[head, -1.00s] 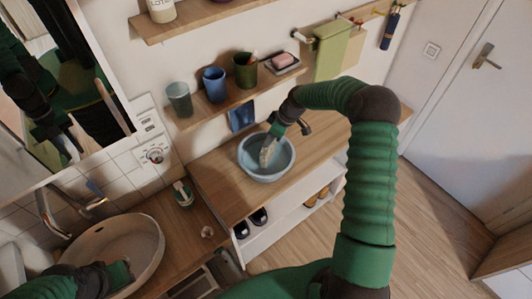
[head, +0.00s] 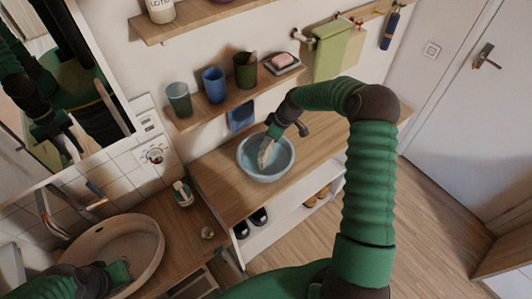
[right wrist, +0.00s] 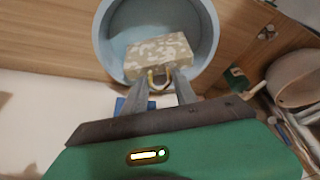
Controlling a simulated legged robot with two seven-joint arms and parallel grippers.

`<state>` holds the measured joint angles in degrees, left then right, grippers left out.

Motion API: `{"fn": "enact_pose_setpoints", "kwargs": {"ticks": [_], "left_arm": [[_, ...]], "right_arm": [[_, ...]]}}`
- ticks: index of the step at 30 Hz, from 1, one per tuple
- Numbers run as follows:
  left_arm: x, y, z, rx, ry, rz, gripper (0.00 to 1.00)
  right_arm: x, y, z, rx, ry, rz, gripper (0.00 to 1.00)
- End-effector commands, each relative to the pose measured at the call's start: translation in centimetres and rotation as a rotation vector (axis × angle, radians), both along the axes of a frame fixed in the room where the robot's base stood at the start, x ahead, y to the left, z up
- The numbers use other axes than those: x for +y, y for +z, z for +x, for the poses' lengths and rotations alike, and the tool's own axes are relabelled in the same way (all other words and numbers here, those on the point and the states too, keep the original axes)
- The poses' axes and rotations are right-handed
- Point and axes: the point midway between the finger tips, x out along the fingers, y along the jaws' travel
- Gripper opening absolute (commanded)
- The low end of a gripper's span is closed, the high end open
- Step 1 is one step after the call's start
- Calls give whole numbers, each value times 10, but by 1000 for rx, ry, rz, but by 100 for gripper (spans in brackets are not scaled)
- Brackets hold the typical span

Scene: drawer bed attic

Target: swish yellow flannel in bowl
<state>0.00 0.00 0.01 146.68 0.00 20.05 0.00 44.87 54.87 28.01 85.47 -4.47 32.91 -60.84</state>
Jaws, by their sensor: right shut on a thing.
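A light blue bowl (head: 266,177) stands on the wooden counter and also shows in the right wrist view (right wrist: 108,40). My right gripper (head: 268,141) points down into it. In the right wrist view the gripper (right wrist: 160,84) is shut on the near edge of a pale yellow-beige cloth with white blotches, the flannel (right wrist: 160,56). The flannel is inside the bowl and looks like a flat, stiff block; in the head view (head: 265,153) it hangs tilted below the fingers. My left gripper (head: 118,272) is over the sink at the lower left, too unclear to judge its fingers.
The oval sink (head: 150,240) and its tap lie left of the bowl. A shelf (head: 215,112) with cups and a soap dish runs above. A yellow-green towel (head: 330,52) hangs on a rail.

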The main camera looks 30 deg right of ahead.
Motion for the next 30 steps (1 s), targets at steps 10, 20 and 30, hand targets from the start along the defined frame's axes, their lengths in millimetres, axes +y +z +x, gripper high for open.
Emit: {"fn": "enact_pose_setpoints", "kwargs": {"ticks": [10,20,30], "left_arm": [[0,-2,0,0,0,0,27],[0,1,0,0,0,0,27],[0,0,0,0,0,0,27]], "right_arm": [[-17,0,2,-1,-1,0,14],[12,1,-1,0,4,-2,14],[6,0,0,-2,-2,-1,14]]}}
